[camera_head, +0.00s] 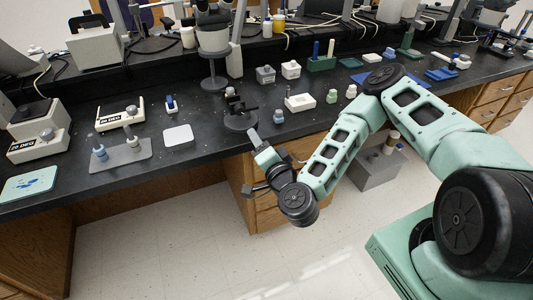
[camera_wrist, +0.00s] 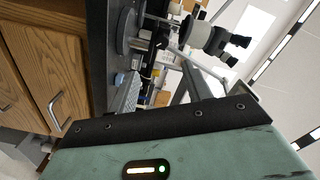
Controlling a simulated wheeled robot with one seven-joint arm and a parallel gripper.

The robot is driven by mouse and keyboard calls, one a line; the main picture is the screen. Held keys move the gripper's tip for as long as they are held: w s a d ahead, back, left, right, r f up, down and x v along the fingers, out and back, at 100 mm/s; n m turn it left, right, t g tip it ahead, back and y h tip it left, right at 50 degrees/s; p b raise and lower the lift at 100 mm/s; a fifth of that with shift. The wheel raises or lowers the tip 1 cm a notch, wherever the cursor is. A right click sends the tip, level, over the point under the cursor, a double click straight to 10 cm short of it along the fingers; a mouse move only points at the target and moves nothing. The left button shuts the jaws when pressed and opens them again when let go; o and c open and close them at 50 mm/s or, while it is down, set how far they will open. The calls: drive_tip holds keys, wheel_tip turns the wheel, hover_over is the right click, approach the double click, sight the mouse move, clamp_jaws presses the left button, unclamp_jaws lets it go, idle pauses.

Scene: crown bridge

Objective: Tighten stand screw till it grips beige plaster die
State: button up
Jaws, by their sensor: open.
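A small dark stand (camera_head: 236,104) with a round base rises near the bench's front edge in the head view. In the wrist view its round grey base (camera_wrist: 125,32) shows sideways at the top. I cannot make out its screw clearly, nor pick out the beige plaster die for certain. My gripper (camera_head: 256,162) is open and empty just in front of the bench edge, below and slightly right of the stand. In the wrist view its fingers (camera_wrist: 165,82) are apart, with the stand beyond them and not between them.
A small blue-based piece (camera_head: 278,117) stands right of the stand, near a white block (camera_head: 299,102). A microscope-like device (camera_head: 214,50) stands behind. A grey plate with pegs (camera_head: 121,155) and a white pad (camera_head: 178,137) lie left. Wooden drawers (camera_head: 268,205) are below.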

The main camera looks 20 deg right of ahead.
drive_tip(key=shift+s+d+r, duration=0.1)
drive_tip(key=shift+s+r, duration=0.1)
drive_tip(key=shift+s, duration=1.65)
drive_tip(key=s+a+f+n+g+y+p, duration=0.1)
drive_tip(key=s+a+n+g+y, duration=0.4)
drive_tip(key=a+n, duration=0.35)
drive_tip(key=s+a+f+n+g+y, duration=0.1)
drive_tip(key=s+a+n+g+y, duration=0.25)
drive_tip(key=a+n+g, duration=0.55)
drive_tip(key=s+d+r+n+g+h, duration=0.1)
drive_tip(key=s+d+r+g+h, duration=0.1)
drive_tip(key=s+d+r+h, duration=0.2)
drive_tip(key=s+d+r+n+g+h+p, duration=0.1)
drive_tip(key=s+d+r+h, duration=0.3)
drive_tip(key=s+d+r, duration=0.3)
drive_tip(key=s+r, duration=0.3)
drive_tip(key=r, duration=0.4)
drive_tip(key=shift+d+g, duration=0.25)
drive_tip(key=shift+g, duration=0.15)
